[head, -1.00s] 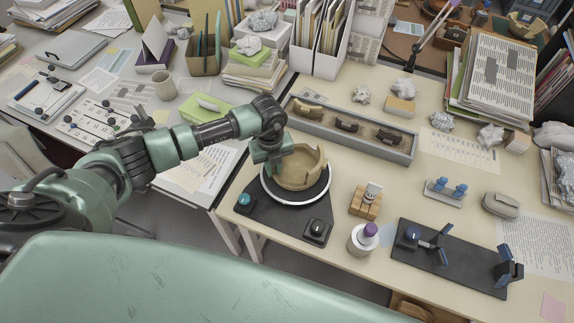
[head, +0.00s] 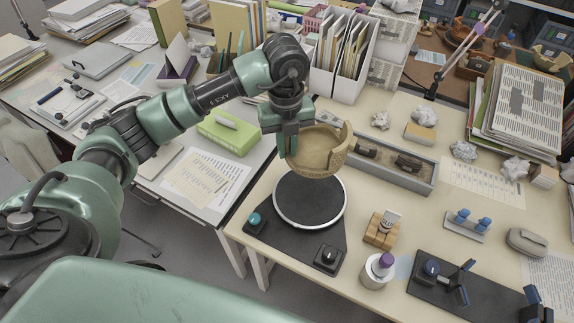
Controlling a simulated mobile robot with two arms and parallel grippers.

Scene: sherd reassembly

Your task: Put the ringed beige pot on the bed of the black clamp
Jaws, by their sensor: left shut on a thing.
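The ringed beige pot (head: 318,158) has a broken, uneven rim. My left gripper (head: 290,150) is shut on the pot's left side and holds it in the air, above and behind the black turntable (head: 296,206) with its white ring. The gripper's fingers hide part of the pot's wall. The black clamp (head: 446,284) lies at the lower right of the table, with a blue knob and upright jaws on a flat dark bed. The clamp's bed looks empty. My right gripper does not show.
A grey case (head: 527,242) lies right.

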